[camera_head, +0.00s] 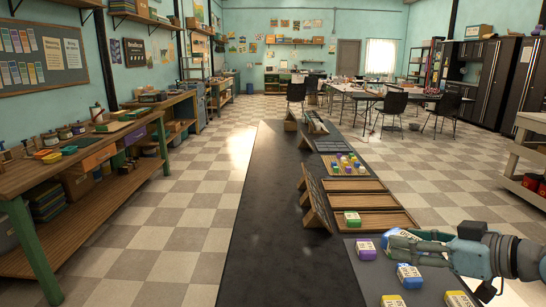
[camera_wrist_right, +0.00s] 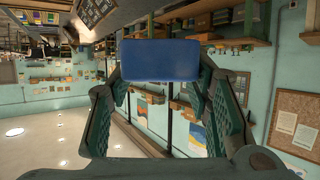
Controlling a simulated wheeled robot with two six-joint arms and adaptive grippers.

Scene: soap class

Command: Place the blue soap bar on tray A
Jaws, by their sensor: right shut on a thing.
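My right gripper (camera_head: 392,243) comes in from the right over the near grey surface. It is shut on a blue soap bar, which shows between the two fingers in the right wrist view (camera_wrist_right: 160,60). In the head view the fingers mostly cover this bar. Another blue soap bar (camera_head: 409,276) with a pale label lies below the gripper. Several shallow wooden trays run in a row beyond; the nearest tray (camera_head: 385,222) holds a green-and-white bar (camera_head: 352,218). I cannot read which tray is A. My left gripper is not in view.
A purple bar (camera_head: 366,250) lies left of the gripper, and yellow bars (camera_head: 392,300) lie at the front edge. Upright wooden boards (camera_head: 313,198) stand along the trays' left side. A farther tray of small coloured pieces (camera_head: 347,163) follows. The dark counter (camera_head: 280,230) to the left is bare.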

